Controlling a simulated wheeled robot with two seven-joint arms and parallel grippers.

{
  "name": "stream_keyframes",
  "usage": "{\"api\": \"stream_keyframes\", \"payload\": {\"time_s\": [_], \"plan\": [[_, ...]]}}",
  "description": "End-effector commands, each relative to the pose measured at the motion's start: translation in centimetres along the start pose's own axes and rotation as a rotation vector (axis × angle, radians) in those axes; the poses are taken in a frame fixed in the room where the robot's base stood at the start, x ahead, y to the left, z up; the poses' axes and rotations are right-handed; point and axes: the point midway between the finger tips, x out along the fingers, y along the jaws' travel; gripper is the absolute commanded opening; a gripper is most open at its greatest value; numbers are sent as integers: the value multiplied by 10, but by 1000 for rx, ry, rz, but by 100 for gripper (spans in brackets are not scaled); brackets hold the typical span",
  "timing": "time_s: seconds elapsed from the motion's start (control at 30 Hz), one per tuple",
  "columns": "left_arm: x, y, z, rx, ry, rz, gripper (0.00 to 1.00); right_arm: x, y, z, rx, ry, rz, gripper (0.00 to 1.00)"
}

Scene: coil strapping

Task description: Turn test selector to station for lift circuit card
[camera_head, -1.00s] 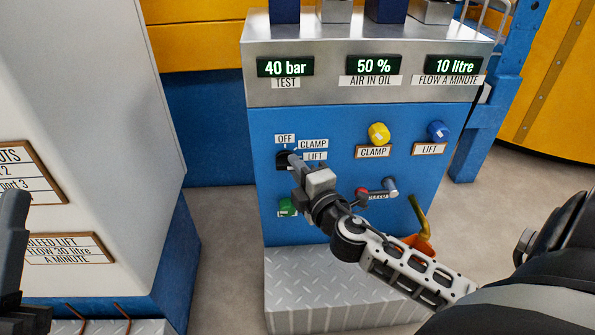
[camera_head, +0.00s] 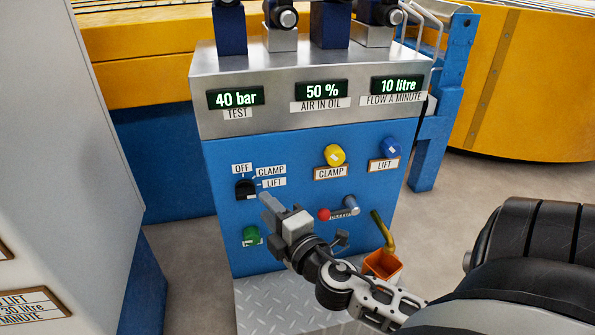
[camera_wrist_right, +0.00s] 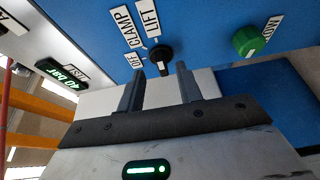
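The test selector (camera_head: 246,189) is a black knob on the blue panel, with OFF, CLAMP and LIFT labels (camera_head: 273,183) around its upper right. A pale mark shows on its lower part; I cannot tell surely which station it points to. In the right wrist view the selector (camera_wrist_right: 160,60) sits just beyond and between my fingertips, with its pale mark on the side towards me. My right gripper (camera_head: 266,197) is just right of and below the selector, its fingers (camera_wrist_right: 161,72) apart and empty. My left gripper is out of view.
Displays above read 40 bar (camera_head: 236,98), 50 % and 10 litre. Yellow (camera_head: 334,155) and blue (camera_head: 390,147) knobs, a red-tipped lever (camera_head: 338,210) and an orange cup (camera_head: 382,264) are to the right. A grey cabinet (camera_head: 75,120) stands left.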

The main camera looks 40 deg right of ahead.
Motion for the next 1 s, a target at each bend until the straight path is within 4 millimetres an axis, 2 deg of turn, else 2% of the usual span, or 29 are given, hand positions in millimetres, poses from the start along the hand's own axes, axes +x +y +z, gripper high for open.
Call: {"api": "stream_keyframes", "payload": {"time_s": [0.03,0.2,0.4,0.7,1.0], "plan": [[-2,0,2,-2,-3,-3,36,-15,-3,0,5,-2,-6,35],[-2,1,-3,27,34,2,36,-56,-2,1,4,-5,-7,35],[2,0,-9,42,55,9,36,-86,-1,1,1,-3,-6,35],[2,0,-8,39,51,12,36,-106,0,0,0,-1,-1,35],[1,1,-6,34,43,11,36,-108,0,0,1,0,2,35]]}}
